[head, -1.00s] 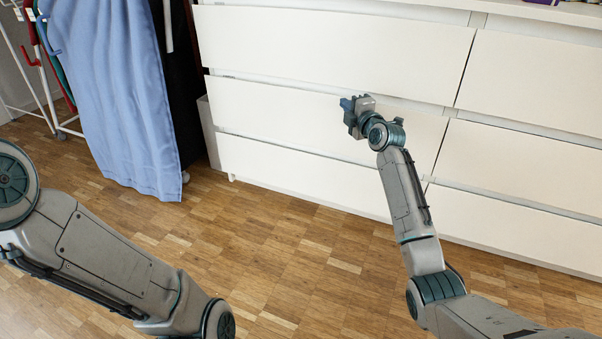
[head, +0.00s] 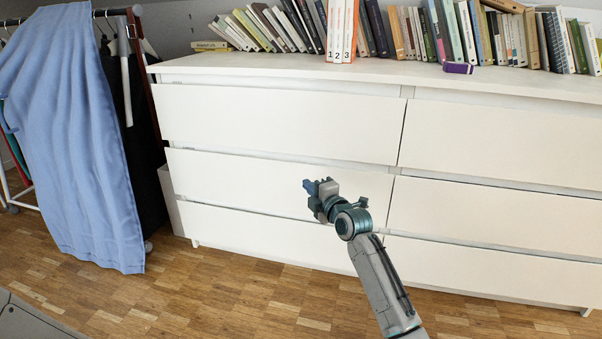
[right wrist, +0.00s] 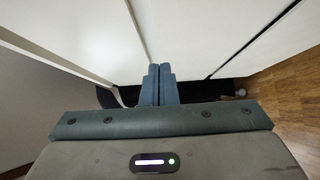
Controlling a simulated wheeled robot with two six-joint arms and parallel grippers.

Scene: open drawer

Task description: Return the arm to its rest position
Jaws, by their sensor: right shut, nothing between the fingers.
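My right gripper (head: 310,187) is in front of the white dresser (head: 280,117), at the height of its middle row of drawers. Its blue fingers point left and look shut and empty. In the right wrist view the two fingers (right wrist: 159,84) lie side by side with nothing between them. White dresser fronts (right wrist: 80,30) show beyond them. The middle left drawer (head: 230,175) is behind the gripper and partly hidden by it. My left gripper is out of view.
Books (head: 340,30) and a purple object (head: 457,68) stand on the dresser top. A clothes rack with a blue cloth (head: 75,130) is at the left. A pale bin (head: 170,198) stands beside the dresser. The wooden floor (head: 190,290) in front is clear.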

